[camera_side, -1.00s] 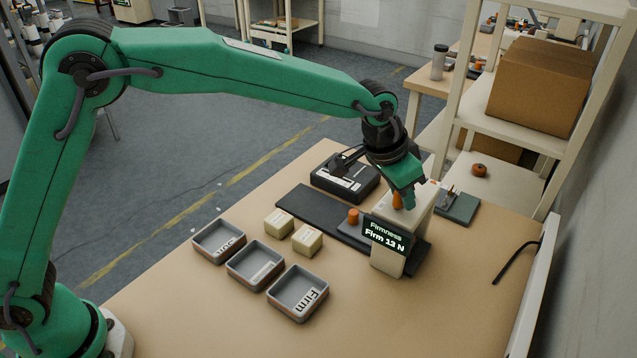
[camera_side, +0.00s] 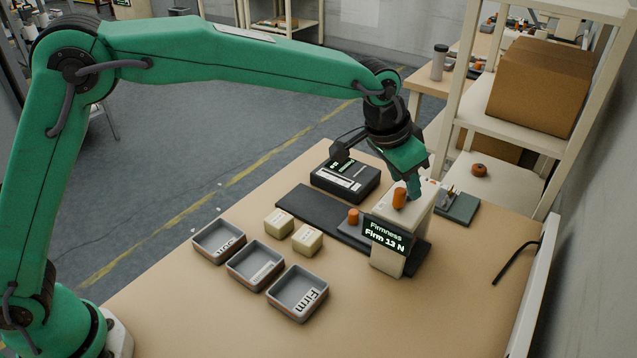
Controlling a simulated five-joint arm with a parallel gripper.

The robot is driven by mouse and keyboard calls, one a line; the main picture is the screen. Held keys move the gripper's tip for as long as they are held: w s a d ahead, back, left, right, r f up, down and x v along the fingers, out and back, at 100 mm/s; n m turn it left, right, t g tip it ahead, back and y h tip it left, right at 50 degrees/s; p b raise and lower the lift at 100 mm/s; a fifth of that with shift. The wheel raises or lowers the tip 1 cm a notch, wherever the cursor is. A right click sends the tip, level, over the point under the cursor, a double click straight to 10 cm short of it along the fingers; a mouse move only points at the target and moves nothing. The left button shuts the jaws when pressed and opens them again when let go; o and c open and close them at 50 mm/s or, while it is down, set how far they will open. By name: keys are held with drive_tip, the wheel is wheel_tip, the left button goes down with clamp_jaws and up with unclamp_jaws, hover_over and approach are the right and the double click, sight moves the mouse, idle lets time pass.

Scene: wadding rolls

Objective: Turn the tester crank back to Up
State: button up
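The tester (camera_side: 388,262) is a pale upright box with a dark display (camera_side: 386,234) reading "Firmness" and "Firm 13 N". An orange crank knob (camera_side: 400,197) stands on its top. My gripper (camera_side: 414,188) points down over the tester's top, just right of and behind the knob. One green finger shows clearly; the gap between the fingers is hidden, so I cannot tell how wide it is. Nothing is visibly held. A short orange cylinder (camera_side: 353,216) stands at the tester's left side, on or beside a grey plate.
Two cream blocks (camera_side: 307,239) sit left of the dark mat (camera_side: 300,200). Three grey trays (camera_side: 297,293), one labelled "Firm", stand in front of them. A black device (camera_side: 345,180) lies behind the mat. A grey-green holder (camera_side: 458,207) is right of the tester. The front right table is clear.

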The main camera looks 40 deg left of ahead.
drive_tip(key=shift+r, duration=2)
drive_tip(key=shift+a+r, duration=0.1)
drive_tip(key=shift+a, duration=0.05)
drive_tip(key=shift+s+a+r, duration=0.1)
drive_tip(key=shift+a+r, duration=0.1)
drive_tip(key=shift+a, duration=0.1)
drive_tip(key=s+a+r+n, duration=0.1)
drive_tip(key=s+a+r, duration=0.1)
drive_tip(key=s+a, duration=0.3)
drive_tip(key=s+a+r+n+t+y, duration=0.1)
drive_tip(key=s+a+r, duration=0.15)
drive_tip(key=a, duration=0.55)
drive_tip(key=s+a+r+n, duration=0.1)
drive_tip(key=s+a+r, duration=0.1)
drive_tip(key=s+a, duration=0.35)
drive_tip(key=s+a+f+n, duration=0.1)
drive_tip(key=s+a+f, duration=0.2)
drive_tip(key=s+a, duration=0.2)
drive_tip(key=s+a+f+n+y, duration=0.1)
drive_tip(key=s+a+f+n, duration=0.1)
drive_tip(key=s+a, duration=0.4)
drive_tip(key=s+f, duration=0.1)
drive_tip(key=s, duration=0.4)
drive_tip(key=shift+s+a+t, duration=0.15)
drive_tip(key=shift+a+t, duration=0.1)
drive_tip(key=shift+t, duration=0.05)
drive_tip(key=shift+o, duration=0.3)
